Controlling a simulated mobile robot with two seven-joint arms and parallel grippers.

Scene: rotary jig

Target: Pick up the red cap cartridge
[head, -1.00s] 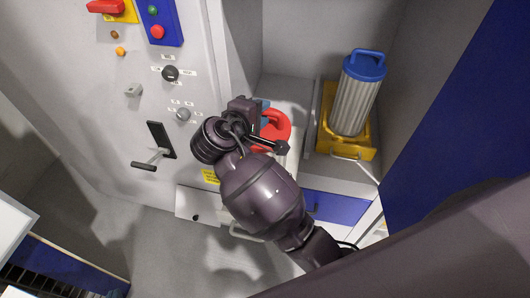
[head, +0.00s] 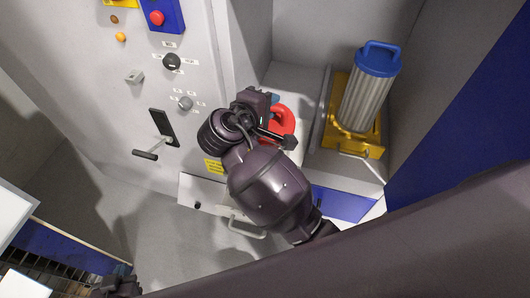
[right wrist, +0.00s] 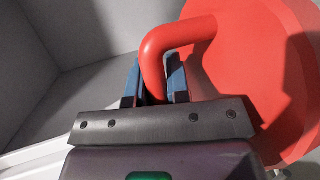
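The red cap cartridge (head: 284,116) stands in the bay right of the control panel. Its cap and loop handle show, while most of its body is hidden behind my right arm. In the right wrist view the red cap (right wrist: 245,60) fills the right side. My right gripper (right wrist: 155,85) has its two blue fingers on either side of the cap's handle, with almost no gap, and looks shut on it. In the head view the right gripper's fingers (head: 272,98) are mostly hidden by the wrist. Part of my left gripper (head: 120,287) shows at the bottom edge; its fingers cannot be made out.
A blue-capped cartridge (head: 366,95) stands in a yellow holder (head: 376,139) to the right. The grey panel (head: 130,100) with knobs and a black lever (head: 161,133) is at left. A blue panel (head: 465,100) bounds the right side.

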